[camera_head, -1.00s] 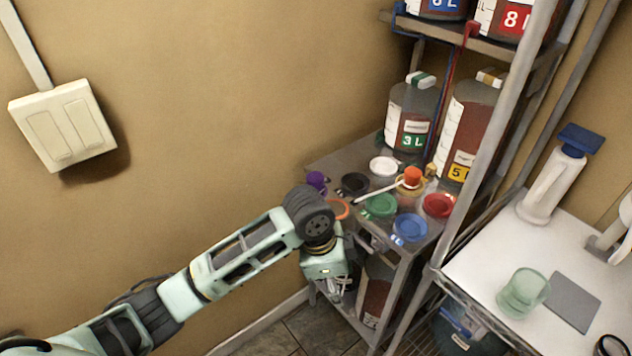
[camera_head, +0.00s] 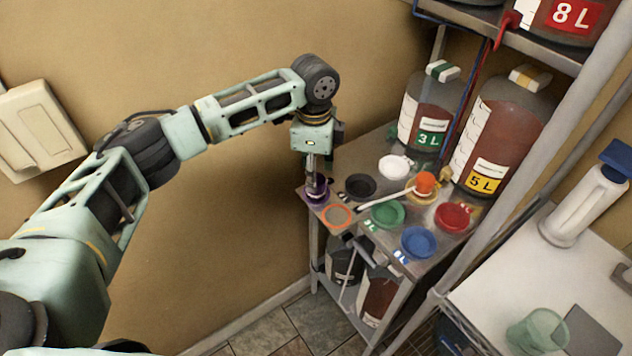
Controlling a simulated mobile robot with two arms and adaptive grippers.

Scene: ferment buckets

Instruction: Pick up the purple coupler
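The purple coupler (camera_head: 317,189) stands at the left front corner of the grey shelf top (camera_head: 352,150). My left gripper (camera_head: 315,174) points straight down over it, with its fingers reaching the coupler's upper part. The fingers are seen nearly edge-on and hide part of the coupler, so I cannot tell whether they are closed on it. The coupler still appears to be at shelf height. My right gripper is not in view.
Near the coupler are an orange ring (camera_head: 337,216), a black lid (camera_head: 360,186), a green lid (camera_head: 388,214), a white lid (camera_head: 394,166), a blue lid (camera_head: 418,242) and a red lid (camera_head: 453,217). Large 3 L (camera_head: 428,105) and 5 L (camera_head: 497,130) bottles stand behind. The wall is close on the left.

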